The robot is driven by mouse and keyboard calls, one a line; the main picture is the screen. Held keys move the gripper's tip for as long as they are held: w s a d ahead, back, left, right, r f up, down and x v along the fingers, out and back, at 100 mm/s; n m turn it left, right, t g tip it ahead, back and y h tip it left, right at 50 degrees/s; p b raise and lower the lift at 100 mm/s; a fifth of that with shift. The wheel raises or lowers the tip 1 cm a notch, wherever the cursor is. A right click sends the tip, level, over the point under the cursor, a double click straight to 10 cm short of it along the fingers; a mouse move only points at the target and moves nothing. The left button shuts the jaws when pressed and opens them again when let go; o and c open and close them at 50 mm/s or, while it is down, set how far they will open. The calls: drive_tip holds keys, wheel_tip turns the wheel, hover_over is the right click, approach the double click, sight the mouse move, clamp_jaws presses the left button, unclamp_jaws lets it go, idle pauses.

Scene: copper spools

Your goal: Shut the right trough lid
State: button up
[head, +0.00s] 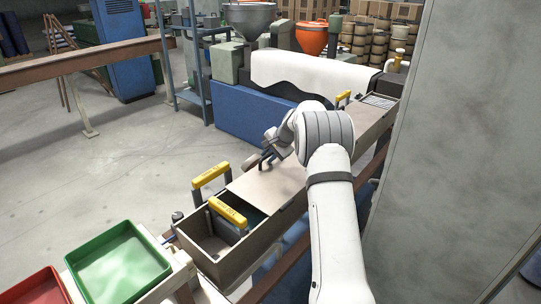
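A long tan-grey trough (233,265) runs from the lower middle to the upper right. Its near end is open and its dark inside shows. Two yellow-topped handles (210,175) (227,212) stand at this near end. A flat tan panel (258,188) covers the middle. A third yellow handle (343,97) stands toward the far end, partly behind my arm. My arm hides much of the far part, so I cannot tell how the right lid stands there. My gripper (262,161) is over or beside the flat panel's far edge; its dark fingers are small, and contact is unclear.
A green tray (118,268) and a red tray (38,290) stand at the lower left. A blue machine with a white cover (310,72) stands behind the trough. A grey wall or pillar (470,130) closes off the right. Open floor lies left.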

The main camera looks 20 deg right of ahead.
sight(278, 168)
drive_tip(key=shift+s+d+f, duration=0.1)
drive_tip(key=shift+d+f, duration=0.05)
drive_tip(key=shift+f, duration=0.05)
drive_tip(key=shift+r, duration=0.1)
drive_tip(key=b+v, duration=0.2)
drive_tip(key=v, duration=0.5)
drive_tip(key=shift+s+r, duration=0.15)
drive_tip(key=shift+r, duration=0.25)
drive_tip(key=s+a+r+n+g+h, duration=0.1)
drive_tip(key=s+a+r+n, duration=0.3)
drive_tip(key=s, duration=0.7)
drive_tip(key=s+a+r+n+h, duration=0.1)
drive_tip(key=s+a+r+n, duration=0.1)
drive_tip(key=s+a+r, duration=0.65)
drive_tip(key=s+f+n, duration=0.1)
drive_tip(key=s+f, duration=0.1)
drive_tip(key=s, duration=0.7)
drive_tip(key=s+f+n+h, duration=0.1)
drive_tip(key=s+f+n, duration=0.1)
drive_tip(key=s, duration=0.7)
drive_tip(key=s+d+f+n+g, duration=0.1)
drive_tip(key=s+f+n, duration=0.1)
drive_tip(key=s, duration=0.7)
drive_tip(key=shift+s+f+h, duration=0.1)
drive_tip(key=shift+f+h, duration=0.2)
drive_tip(key=shift+f, duration=0.3)
